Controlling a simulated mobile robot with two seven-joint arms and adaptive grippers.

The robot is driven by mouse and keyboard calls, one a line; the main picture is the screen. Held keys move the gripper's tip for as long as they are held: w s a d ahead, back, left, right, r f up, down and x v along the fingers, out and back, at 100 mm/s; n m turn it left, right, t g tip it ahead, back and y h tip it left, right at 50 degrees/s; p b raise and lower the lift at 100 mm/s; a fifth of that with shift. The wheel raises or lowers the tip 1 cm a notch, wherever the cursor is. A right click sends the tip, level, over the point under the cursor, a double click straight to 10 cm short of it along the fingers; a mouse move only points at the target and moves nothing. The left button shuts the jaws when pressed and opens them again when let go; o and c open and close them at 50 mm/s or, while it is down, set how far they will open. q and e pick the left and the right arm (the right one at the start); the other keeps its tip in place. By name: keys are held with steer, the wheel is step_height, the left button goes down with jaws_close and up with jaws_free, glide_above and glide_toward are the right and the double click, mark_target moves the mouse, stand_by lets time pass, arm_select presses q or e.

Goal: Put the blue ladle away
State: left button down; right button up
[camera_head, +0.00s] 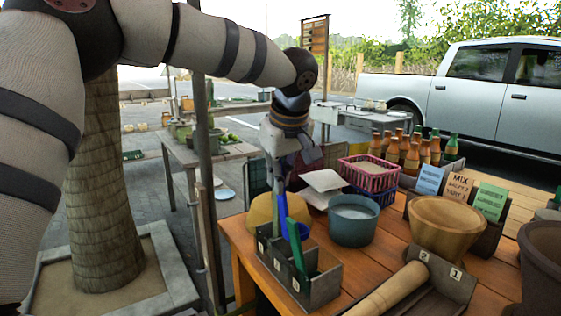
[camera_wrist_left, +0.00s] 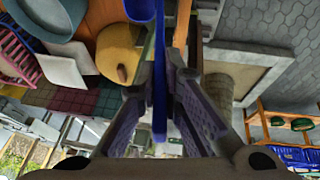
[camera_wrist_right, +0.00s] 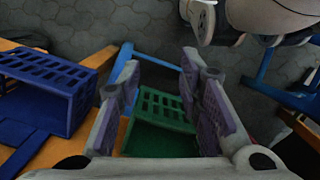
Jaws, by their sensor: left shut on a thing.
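The blue ladle's handle (camera_head: 283,212) stands nearly upright in the head view. My left gripper (camera_head: 280,178) is shut on its upper part, and the handle also runs between the fingers in the left wrist view (camera_wrist_left: 159,75). The lower end is at the back of a grey divided box (camera_head: 322,287) on the table; I cannot tell whether it is inside a compartment. A blue piece (camera_head: 294,242) and a green piece (camera_head: 297,255) stand in that box. My right gripper (camera_wrist_right: 165,95) is open and empty in the right wrist view, and out of the head view.
A yellow rounded object (camera_head: 262,213) and a blue-grey pot (camera_head: 353,222) stand behind the box. A wooden bowl (camera_head: 445,228), a pestle (camera_head: 388,291) and pink basket (camera_head: 368,178) crowd the table (camera_head: 236,240). Below my right gripper is a green crate (camera_wrist_right: 160,135).

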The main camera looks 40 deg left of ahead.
arm_select(q)
step_height(320, 180, down, 8)
steer(key=shift+f, duration=0.15)
stand_by(0.4)
steer(key=c, duration=1.7)
jaws_free()
steer(key=shift+o, duration=0.2)
